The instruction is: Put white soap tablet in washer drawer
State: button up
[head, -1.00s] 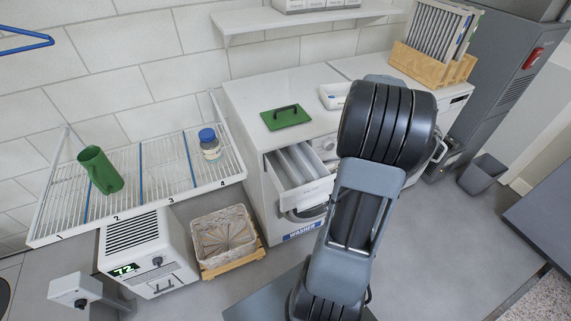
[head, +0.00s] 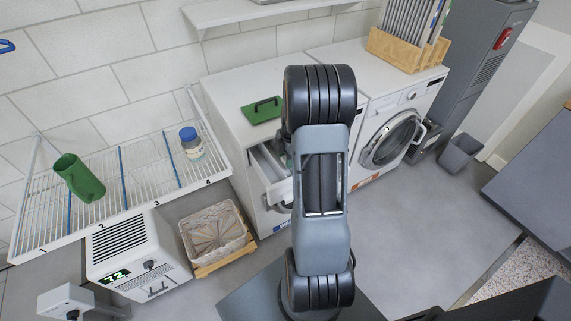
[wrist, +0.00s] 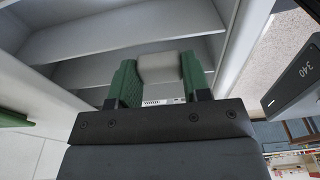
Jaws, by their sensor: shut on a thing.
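The white soap tablet (wrist: 160,67) is between the green fingertips of my gripper (wrist: 160,82) in the wrist view. My gripper is shut on it. The open washer drawer (wrist: 125,45), with pale dividers between its compartments, lies beyond the tablet in the wrist view. I cannot tell whether the tablet is over one compartment or touches a divider. In the head view the drawer (head: 268,172) sticks out from the front of the white washer (head: 225,95), partly hidden by my arm. My gripper is hidden behind my arm there.
A green lid with a black handle (head: 262,111) lies on the washer top. A second white machine with a round door (head: 390,140) stands to the right. A wire rack (head: 140,170) holding a green cup (head: 79,178) and a blue-capped jar (head: 191,143) is left. A basket (head: 216,233) stands below.

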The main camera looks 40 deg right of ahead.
jog(key=f, duration=0.3)
jog(key=shift+w+a+f, duration=0.1)
jog(key=shift+w+a, duration=0.15)
jog(key=shift+a, duration=0.05)
jog(key=shift+f, duration=0.4)
jog(key=shift+f+b, duration=0.35)
jog(key=shift+f, duration=0.15)
jog(key=shift+f, duration=0.1)
jog(key=o, duration=0.9)
